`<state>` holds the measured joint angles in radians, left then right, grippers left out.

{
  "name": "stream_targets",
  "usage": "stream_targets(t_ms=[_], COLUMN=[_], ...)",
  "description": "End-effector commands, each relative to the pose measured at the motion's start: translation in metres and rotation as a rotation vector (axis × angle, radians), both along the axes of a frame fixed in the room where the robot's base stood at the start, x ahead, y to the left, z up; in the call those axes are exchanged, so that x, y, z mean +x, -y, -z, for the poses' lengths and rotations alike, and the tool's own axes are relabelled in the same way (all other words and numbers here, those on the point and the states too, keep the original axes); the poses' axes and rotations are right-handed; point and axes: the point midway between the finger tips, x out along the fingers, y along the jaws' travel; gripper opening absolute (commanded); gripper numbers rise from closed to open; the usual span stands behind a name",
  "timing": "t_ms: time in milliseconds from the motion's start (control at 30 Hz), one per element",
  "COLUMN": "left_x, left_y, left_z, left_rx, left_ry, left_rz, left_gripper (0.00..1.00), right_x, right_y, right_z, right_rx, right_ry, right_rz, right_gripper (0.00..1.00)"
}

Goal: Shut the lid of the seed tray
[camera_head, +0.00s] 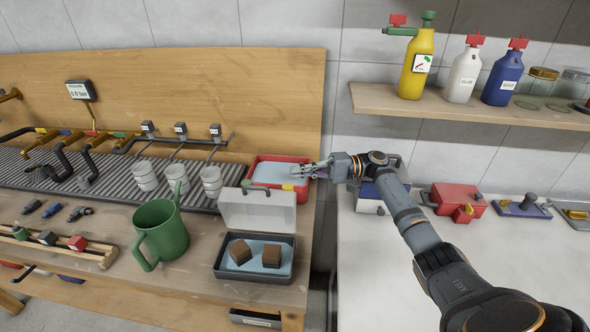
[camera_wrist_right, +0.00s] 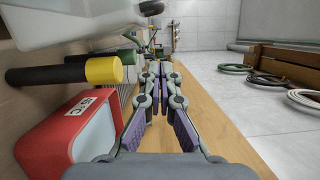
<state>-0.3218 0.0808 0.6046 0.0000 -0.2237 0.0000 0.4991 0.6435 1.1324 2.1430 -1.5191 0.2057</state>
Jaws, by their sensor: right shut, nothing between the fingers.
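The seed tray (camera_head: 223,264) is a dark, shallow tray near the bench's front edge in the head view, with two brown blocks (camera_head: 271,255) inside. Its light grey lid (camera_head: 258,211) is open and stands up along the back side. My right gripper (camera_head: 312,170) is shut and empty, behind and to the right of the lid, by the red tray. It also shows shut in the right wrist view (camera_wrist_right: 163,72). The seed tray cannot be made out in the wrist view. My left gripper is not in view.
A red tray (camera_head: 302,192) with a pale inside lies behind the lid. A green watering can (camera_head: 160,232) stands left of the seed tray, with several small white pots (camera_head: 145,175) behind. A white counter (camera_head: 370,275) lies to the right across a gap.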

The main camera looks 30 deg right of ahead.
Motion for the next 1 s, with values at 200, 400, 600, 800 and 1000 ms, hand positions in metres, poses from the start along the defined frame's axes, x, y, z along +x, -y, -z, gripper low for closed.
stream_targets(t_ms=[200,400,600,800,1000], left_x=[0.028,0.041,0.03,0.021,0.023], left_y=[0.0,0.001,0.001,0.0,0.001], left_z=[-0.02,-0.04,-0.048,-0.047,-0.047], left_rx=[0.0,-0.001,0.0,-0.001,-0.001], left_ry=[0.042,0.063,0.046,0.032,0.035], left_rz=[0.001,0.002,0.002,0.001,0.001], left_gripper=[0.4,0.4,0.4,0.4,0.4], right_x=[0.015,0.009,-0.009,-0.012,-0.012], right_y=[-0.048,-0.077,-0.088,-0.09,-0.09], right_z=[-0.006,-0.007,-0.006,-0.005,-0.004], right_rx=[0.004,-0.002,0.0,0.0,0.0], right_ry=[0.0,-0.004,-0.002,-0.001,0.0], right_rz=[-0.003,-0.002,0.0,0.0,0.0], right_gripper=[0.0,0.0,0.0,0.0,0.0])
